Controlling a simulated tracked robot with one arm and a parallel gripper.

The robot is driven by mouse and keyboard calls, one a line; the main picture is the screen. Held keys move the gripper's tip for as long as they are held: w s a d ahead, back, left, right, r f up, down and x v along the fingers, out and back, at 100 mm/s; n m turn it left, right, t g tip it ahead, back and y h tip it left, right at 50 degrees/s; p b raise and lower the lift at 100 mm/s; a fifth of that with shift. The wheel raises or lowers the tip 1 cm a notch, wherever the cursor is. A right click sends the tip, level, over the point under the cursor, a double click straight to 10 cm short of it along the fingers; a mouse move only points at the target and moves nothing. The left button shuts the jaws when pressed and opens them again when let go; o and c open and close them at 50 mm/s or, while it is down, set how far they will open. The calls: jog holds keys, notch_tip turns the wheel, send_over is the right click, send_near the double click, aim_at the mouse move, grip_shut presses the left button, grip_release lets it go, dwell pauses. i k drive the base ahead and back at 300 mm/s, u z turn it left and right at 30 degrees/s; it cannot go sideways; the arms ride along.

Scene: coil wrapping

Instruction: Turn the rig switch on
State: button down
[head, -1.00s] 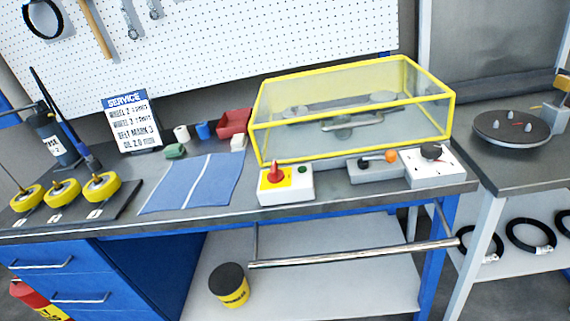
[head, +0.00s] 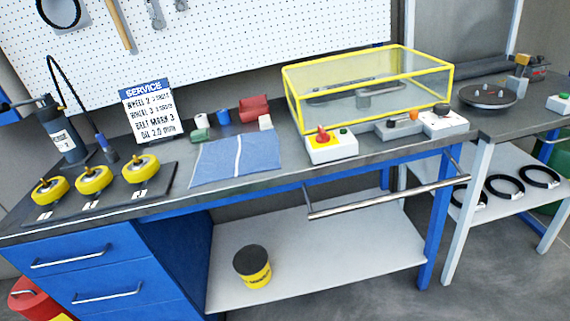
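A white switch box (head: 333,152) stands on the bench's front edge, before the yellow-framed clear guard. It carries a red rotary knob (head: 322,135) on a yellow plate and a small dark green button or lamp (head: 343,130). To its right is a grey box with an orange-knobbed lever (head: 413,116). Right of that is a white dial box (head: 443,124) with a black knob. The clear guard (head: 368,82) is down over a metal rig. Which control is the rig switch is not labelled legibly. My gripper is not in view.
Yellow wheels (head: 91,180) stand on a dark mat at left, near an oil bottle (head: 63,133) and the service sign (head: 151,110). A blue cloth (head: 236,158) lies left of the switch box. A handrail (head: 385,197) juts out below the bench front.

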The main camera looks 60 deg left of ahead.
aim_at(323, 137)
jog(key=u, duration=0.05)
jog(key=k, duration=0.3)
jog(key=u, duration=1)
jog(key=i, duration=1.05)
jog(key=u, duration=2.8)
jog(key=k, duration=0.45)
